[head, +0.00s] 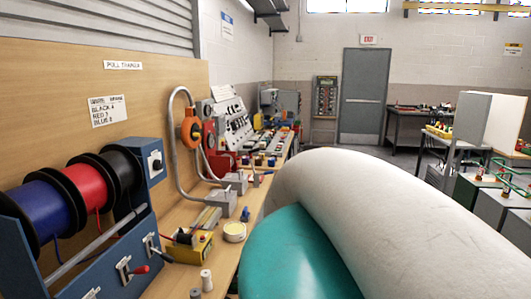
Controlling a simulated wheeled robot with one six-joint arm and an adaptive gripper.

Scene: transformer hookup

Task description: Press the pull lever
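No part in view is marked as the pull lever, and I cannot tell for sure which it is. A sign that seems to read "PULL TRAINER" (122,65) is on the wooden backboard. Below it, an orange puller-like unit (191,128) sits by a bent grey conduit (179,93) above the bench. A red-tipped lever (139,270) is on the front of the blue spool rack (100,272) at lower left, with other small levers beside it. My gripper is not in view; my white and teal arm fills the lower right.
Blue (45,208), red (90,186) and black (124,170) wire spools sit on the rack. A yellow tool (190,246), a round tin (234,232) and grey boxes (213,200) are on the bench (178,276). A sloped control panel (232,118) stands farther back. Open floor lies beyond my arm.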

